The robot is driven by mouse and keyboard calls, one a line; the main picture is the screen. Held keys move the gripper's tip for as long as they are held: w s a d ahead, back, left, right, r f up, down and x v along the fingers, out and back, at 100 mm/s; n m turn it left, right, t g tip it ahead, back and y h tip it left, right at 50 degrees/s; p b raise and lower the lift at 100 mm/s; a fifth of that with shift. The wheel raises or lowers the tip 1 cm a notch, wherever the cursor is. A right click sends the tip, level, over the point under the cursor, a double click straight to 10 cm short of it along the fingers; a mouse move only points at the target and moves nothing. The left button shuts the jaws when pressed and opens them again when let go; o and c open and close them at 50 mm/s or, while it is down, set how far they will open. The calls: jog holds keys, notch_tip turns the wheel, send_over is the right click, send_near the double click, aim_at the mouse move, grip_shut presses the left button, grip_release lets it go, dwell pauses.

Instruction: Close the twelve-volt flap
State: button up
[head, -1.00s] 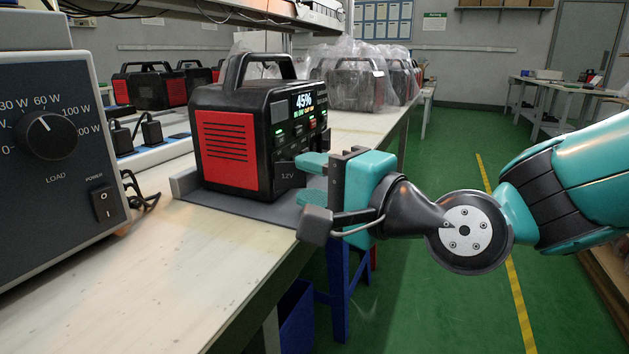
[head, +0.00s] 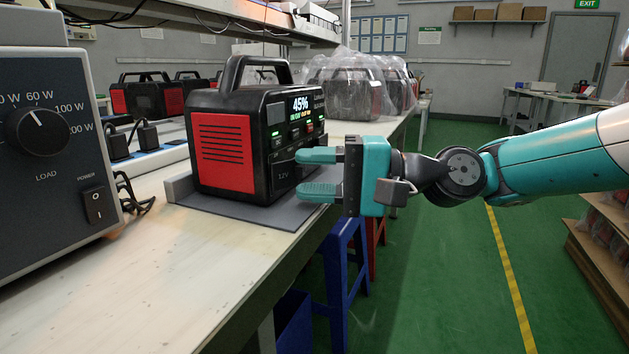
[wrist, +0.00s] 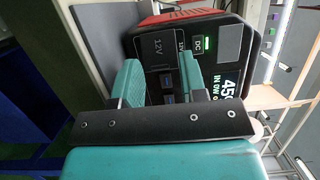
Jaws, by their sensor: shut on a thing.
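The power station (head: 222,152), a black and red box with a handle and a lit 45% screen, stands on a grey mat (head: 237,213) on the bench. Its dark twelve-volt flap (head: 283,175), marked 12V, is low on the front face; it also shows in the wrist view (wrist: 156,44). I cannot tell whether the flap lies fully flush. In the wrist view the fingers (wrist: 160,80) partly hide the front panel.
A grey load unit (head: 45,150) with a dial stands at the near left of the bench (head: 150,260). Bagged power stations (head: 350,88) stand behind. A blue stool (head: 340,270) is below the bench edge. The green floor at right is open.

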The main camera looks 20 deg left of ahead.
jog(key=shift+w+a+n+g+b, duration=0.15)
jog(key=shift+n+g+b, duration=0.25)
jog(key=shift+g+b, duration=0.2)
jog(key=o, duration=0.6)
jog(key=shift+c, duration=0.2)
